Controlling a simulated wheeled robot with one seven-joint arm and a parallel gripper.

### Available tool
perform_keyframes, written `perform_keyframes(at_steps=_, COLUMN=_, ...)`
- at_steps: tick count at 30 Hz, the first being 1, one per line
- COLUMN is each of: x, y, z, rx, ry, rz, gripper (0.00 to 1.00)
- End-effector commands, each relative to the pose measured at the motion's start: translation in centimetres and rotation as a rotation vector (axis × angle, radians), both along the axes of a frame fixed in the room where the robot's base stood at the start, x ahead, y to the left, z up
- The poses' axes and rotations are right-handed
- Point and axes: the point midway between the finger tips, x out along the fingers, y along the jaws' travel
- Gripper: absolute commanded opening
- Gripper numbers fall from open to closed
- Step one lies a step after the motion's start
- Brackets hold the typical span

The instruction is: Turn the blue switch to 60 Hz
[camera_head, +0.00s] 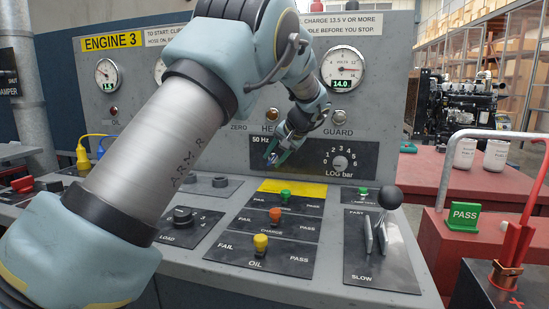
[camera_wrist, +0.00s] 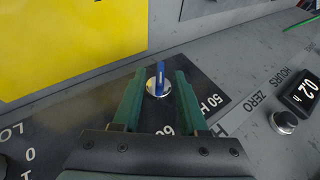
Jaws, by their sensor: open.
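The blue switch (camera_wrist: 159,72) stands on a round metal base on a dark plate, in the middle of the wrist view. My gripper (camera_wrist: 160,76) is open, with one green finger on each side of the switch and a visible gap on both sides. The "50 H" mark (camera_wrist: 210,106) is right of the switch. A "60" mark (camera_wrist: 165,131) shows below it, partly hidden by my gripper. In the head view my gripper (camera_head: 277,157) is at the panel beside the "50 Hz" mark (camera_head: 261,139); the switch is hard to make out there.
A LOG bar knob (camera_head: 340,162) is to the right on the same dark plate. A yellow label (camera_head: 292,188) and green, orange and yellow knobs are on the desk below. A small display (camera_wrist: 300,93) is beside a black knob (camera_wrist: 284,121).

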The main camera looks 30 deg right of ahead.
Motion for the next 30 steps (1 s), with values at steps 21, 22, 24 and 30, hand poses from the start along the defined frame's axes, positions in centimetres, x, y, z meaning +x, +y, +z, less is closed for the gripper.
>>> perform_keyframes(at_steps=21, x=-6.4, y=-1.4, z=7.3, rx=-0.002, ry=-0.001, rz=-0.001, gripper=0.42)
perform_keyframes(at_steps=22, x=-6.5, y=-1.4, z=7.5, rx=-0.002, ry=-0.001, rz=-0.001, gripper=0.42)
perform_keyframes(at_steps=24, x=-6.8, y=-1.4, z=7.9, rx=-0.002, ry=0.000, rz=0.000, gripper=0.42)
perform_keyframes(at_steps=30, x=-7.0, y=-1.4, z=8.1, rx=0.001, ry=0.001, rz=0.001, gripper=0.42)
